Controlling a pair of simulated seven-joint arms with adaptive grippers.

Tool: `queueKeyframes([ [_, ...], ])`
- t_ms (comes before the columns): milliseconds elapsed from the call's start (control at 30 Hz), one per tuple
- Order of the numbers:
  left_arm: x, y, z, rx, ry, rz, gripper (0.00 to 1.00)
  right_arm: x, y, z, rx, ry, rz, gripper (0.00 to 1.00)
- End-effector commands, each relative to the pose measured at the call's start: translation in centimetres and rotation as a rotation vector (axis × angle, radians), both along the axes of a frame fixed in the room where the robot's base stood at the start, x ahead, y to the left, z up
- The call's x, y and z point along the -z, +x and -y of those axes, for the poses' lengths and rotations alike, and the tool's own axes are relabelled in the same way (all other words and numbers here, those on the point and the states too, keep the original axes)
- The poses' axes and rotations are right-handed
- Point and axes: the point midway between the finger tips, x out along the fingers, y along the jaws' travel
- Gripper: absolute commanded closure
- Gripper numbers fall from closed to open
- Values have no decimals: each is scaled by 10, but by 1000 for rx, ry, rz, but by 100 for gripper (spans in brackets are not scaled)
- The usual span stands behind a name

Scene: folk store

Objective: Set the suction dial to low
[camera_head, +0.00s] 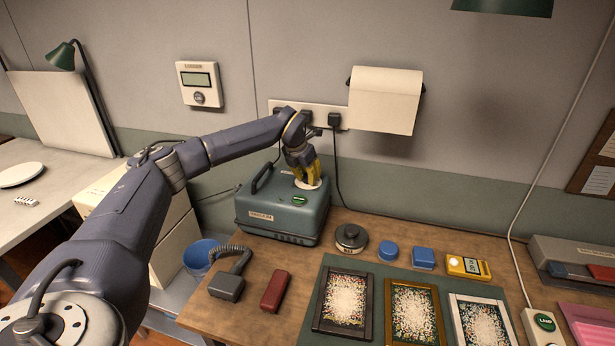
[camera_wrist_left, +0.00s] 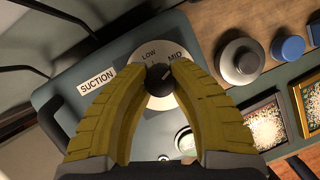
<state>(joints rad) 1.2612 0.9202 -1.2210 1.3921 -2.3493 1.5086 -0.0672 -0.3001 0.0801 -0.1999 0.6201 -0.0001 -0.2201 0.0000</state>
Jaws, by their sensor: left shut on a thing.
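The suction unit (camera_head: 283,212) is a grey-green box with a black handle on the wooden bench in the head view. The round white dial plate (camera_wrist_left: 150,58) on its top reads LOW and MID in the left wrist view, beside a SUCTION label (camera_wrist_left: 97,80). The dark dial knob (camera_wrist_left: 160,80) sits at its centre. My left gripper (camera_wrist_left: 159,74) has its yellow fingers shut on the knob from both sides; it also shows above the unit in the head view (camera_head: 308,182). The fingers hide part of the plate, and the knob's setting is hard to read. My right gripper is not in view.
A green button (camera_head: 299,200) is on the unit's front top. Framed bead panels (camera_head: 345,302) lie in front. A black cord (camera_head: 336,165) hangs close behind the gripper.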

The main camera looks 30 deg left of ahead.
Motion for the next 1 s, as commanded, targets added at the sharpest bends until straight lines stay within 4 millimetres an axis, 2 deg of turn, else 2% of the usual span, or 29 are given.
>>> queueKeyframes([
  [1000,-6,5,1,-923,-3,16,100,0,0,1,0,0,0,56],
])
